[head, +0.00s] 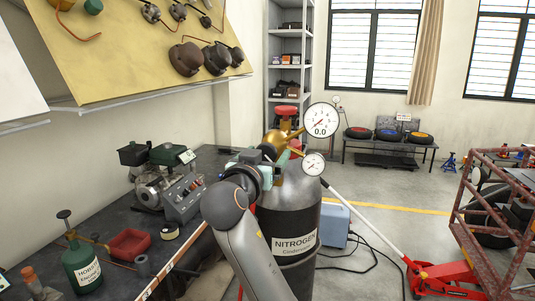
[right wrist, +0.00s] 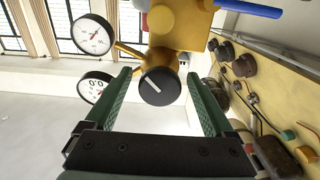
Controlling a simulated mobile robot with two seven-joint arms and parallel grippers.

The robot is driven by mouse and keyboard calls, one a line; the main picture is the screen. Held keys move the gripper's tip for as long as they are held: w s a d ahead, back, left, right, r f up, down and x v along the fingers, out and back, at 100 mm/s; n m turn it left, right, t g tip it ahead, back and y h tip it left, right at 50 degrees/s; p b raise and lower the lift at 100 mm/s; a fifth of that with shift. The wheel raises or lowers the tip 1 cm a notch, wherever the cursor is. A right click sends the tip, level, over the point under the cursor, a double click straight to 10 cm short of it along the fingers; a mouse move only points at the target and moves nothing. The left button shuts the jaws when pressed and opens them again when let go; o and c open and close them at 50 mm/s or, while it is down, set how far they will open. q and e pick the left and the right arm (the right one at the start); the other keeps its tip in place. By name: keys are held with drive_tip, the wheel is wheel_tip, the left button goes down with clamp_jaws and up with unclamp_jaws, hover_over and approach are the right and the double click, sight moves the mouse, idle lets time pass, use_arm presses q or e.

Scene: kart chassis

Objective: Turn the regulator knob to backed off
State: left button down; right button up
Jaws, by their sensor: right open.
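The regulator knob (right wrist: 161,86) is round and black with a white pointer line, in the middle of the right wrist view. The line slants from upper left to lower right. The knob sits on the brass regulator (right wrist: 180,30), which also shows in the head view (head: 276,140) atop the nitrogen cylinder (head: 290,215). My right gripper (right wrist: 158,77) is open, its green fingers on either side of the knob with visible gaps. In the head view my right gripper (head: 262,166) is at the regulator and partly hides it. My left gripper is out of view.
Two gauges, a large one (head: 321,120) and a small one (head: 314,164), stick out right of the regulator. A red handwheel (head: 287,111) stands above. A workbench (head: 115,263) with tools and a red tray (head: 129,244) lies left. A red jack (head: 440,278) stands right.

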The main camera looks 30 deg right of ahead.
drive_tip(key=c, duration=1.3)
drive_tip(key=shift+c, duration=0.3)
drive_tip(key=shift+n, duration=0.4)
drive_tip(key=n, duration=0.5)
drive_tip(key=shift+s+r+n, duration=0.1)
drive_tip(key=shift+n, duration=0.2)
drive_tip(key=n, duration=0.6)
drive_tip(key=shift+r, duration=0.1)
drive_tip(key=n, duration=0.6)
drive_tip(key=shift+n, duration=0.4)
drive_tip(key=n, duration=0.6)
drive_tip(key=shift+r, duration=0.1)
